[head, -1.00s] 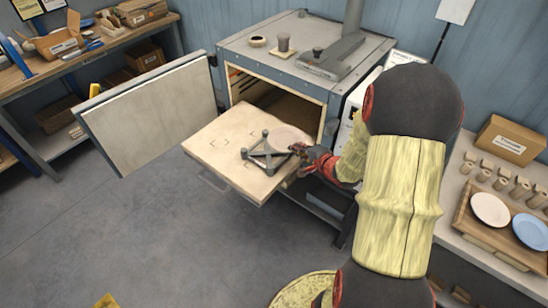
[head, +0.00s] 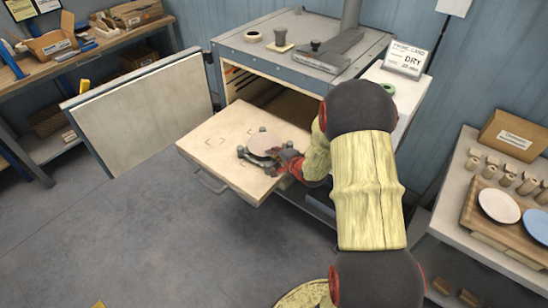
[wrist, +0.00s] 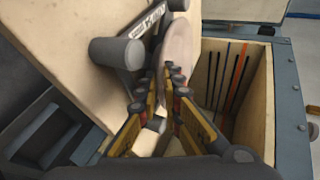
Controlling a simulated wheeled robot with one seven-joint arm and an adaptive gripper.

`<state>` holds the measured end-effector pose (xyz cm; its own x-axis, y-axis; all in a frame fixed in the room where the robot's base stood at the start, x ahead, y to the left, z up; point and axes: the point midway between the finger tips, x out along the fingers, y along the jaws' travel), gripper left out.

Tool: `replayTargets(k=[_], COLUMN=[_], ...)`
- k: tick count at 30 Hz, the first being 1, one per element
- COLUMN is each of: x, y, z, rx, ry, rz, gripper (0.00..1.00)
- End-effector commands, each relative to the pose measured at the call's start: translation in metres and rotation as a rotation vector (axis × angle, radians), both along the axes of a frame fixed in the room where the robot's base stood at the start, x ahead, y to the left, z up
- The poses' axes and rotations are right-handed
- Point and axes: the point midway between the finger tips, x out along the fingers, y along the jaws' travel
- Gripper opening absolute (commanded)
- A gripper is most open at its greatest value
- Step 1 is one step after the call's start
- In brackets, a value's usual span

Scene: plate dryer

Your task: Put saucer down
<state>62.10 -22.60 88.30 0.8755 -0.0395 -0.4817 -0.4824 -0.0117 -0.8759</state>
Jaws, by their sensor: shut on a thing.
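The saucer (head: 264,144) is a pale pinkish disc above a dark grey stand (head: 241,152) with round posts. In the wrist view the saucer (wrist: 178,52) is seen at a steep angle beside the labelled stand bar (wrist: 146,32) and its round post (wrist: 115,52). My gripper (head: 284,158) is at the saucer's right edge. In the wrist view its fingertips (wrist: 172,75) are shut on the near rim. I cannot tell whether the saucer's underside touches the stand.
The stand is on a pulled-out pale shelf (head: 215,140) in front of the open dryer (head: 290,62). The dryer door (head: 140,108) hangs open at the left. A side table at the right holds a tray with a white plate (head: 499,206) and a blue plate (head: 538,224).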

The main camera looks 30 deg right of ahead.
Motion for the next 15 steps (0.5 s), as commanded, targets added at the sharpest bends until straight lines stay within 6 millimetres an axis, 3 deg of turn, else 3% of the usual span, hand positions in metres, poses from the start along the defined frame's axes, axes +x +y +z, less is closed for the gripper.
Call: replayTargets(k=[6, 7, 10, 15], x=[0.0007, 0.0002, 0.0002, 0.0003], y=[-0.0007, -0.0005, -0.0005, -0.0006], z=[-0.0009, -0.0018, -0.0017, -0.0014], rx=[-0.001, -0.001, -0.001, -0.001], ry=[-0.002, 0.000, 0.000, -0.001], rz=[0.000, 0.000, 0.000, 0.000], gripper=[0.00, 0.08, 0.14, 0.15])
